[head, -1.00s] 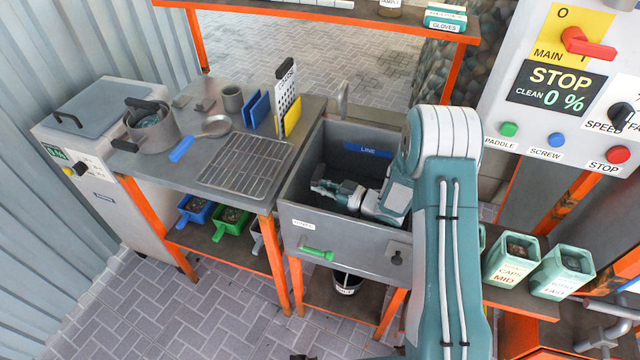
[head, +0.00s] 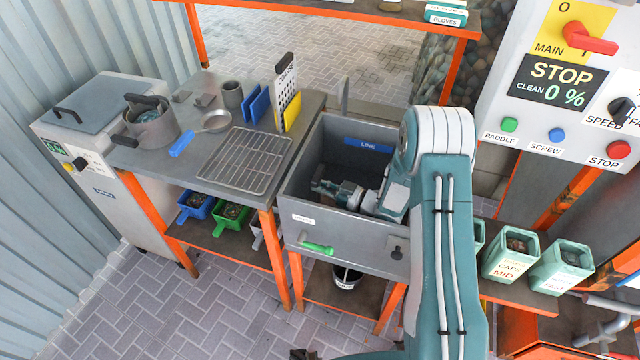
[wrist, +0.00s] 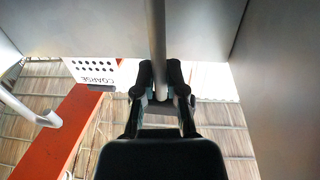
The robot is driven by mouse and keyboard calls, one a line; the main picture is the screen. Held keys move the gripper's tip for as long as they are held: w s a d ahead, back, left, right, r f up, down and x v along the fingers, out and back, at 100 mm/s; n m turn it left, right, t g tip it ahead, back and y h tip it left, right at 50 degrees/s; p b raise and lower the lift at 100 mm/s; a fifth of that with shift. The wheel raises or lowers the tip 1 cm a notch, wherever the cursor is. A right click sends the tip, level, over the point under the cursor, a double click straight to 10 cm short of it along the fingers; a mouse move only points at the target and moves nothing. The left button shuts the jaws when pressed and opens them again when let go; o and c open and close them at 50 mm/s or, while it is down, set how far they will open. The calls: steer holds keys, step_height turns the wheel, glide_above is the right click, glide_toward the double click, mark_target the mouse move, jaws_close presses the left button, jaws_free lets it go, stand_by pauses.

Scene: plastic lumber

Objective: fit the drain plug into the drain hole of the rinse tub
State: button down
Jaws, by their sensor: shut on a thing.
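The rinse tub (head: 311,226) is a grey open box with a blue LINE label inside. My gripper (head: 321,187) is down inside it, pointing left, below the rim. In the wrist view my gripper (wrist: 160,94) is shut on a slim grey upright rod, apparently the stem of the drain plug (wrist: 157,35). The rod's far end runs out of the picture, so the plug's lower end is hidden. The drain hole does not show in either view. I cannot tell whether the plug touches the tub floor.
The tub walls stand close around my gripper. A bench with a wire rack (head: 243,160), ladle (head: 212,121) and pot (head: 151,126) adjoins on the left. A COARSE board (head: 286,88) stands behind.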

steer(key=shift+f, duration=0.55)
steer(key=c, duration=0.6)
jaws_free()
steer(key=shift+c, duration=0.2)
